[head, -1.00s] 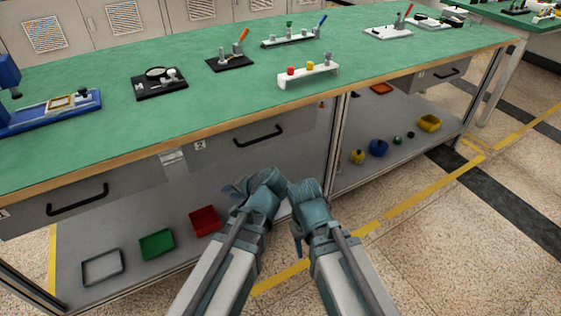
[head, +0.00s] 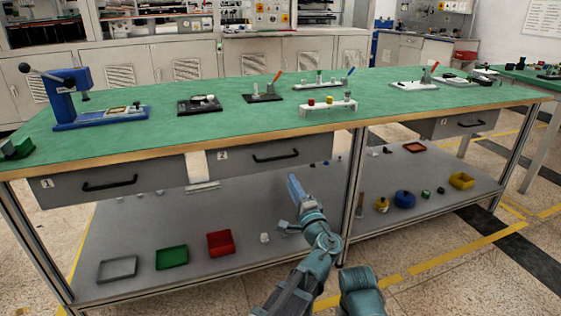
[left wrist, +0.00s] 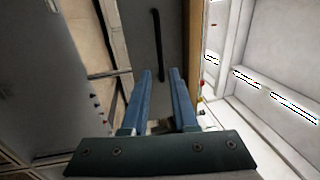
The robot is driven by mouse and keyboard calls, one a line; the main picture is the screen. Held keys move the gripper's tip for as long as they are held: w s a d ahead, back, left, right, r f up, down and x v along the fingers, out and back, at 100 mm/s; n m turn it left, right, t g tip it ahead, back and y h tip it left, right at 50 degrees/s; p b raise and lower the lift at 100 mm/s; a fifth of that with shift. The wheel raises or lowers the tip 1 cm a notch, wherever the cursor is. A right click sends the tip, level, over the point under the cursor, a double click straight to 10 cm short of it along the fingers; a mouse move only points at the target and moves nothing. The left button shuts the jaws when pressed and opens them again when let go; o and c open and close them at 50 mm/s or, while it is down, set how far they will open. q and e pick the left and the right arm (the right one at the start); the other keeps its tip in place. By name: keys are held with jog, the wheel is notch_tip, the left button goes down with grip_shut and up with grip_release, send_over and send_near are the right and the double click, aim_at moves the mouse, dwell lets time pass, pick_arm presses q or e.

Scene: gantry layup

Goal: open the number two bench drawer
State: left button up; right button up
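The number two drawer (head: 232,166) is a grey front under the green bench top, marked with a small "2" label, and looks shut. Its black bar handle (head: 276,158) runs across the front. In the left wrist view the handle (left wrist: 155,45) stands upright just beyond the fingertips, roughly in line with the gap between them. My left gripper (head: 292,182) is below and slightly right of the handle, apart from it. Its two blue fingers (left wrist: 160,72) are spread with nothing between them. My right gripper (head: 358,285) is low at the bottom; its fingers cannot be made out.
The number one drawer (head: 62,187) is left of it, and another drawer (head: 440,126) is at the right. A bench leg (head: 353,190) stands right of my left gripper. The lower shelf (head: 130,235) holds coloured trays. Tools stand on the bench top (head: 235,118).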

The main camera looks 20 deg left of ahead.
aim_at(278, 158)
pick_arm(q)
jog(key=p+x, duration=0.2)
jog(key=x, duration=1)
jog(key=shift+w+a, duration=0.3)
jog(key=shift+c, duration=0.3)
grip_shut()
dwell(0.5)
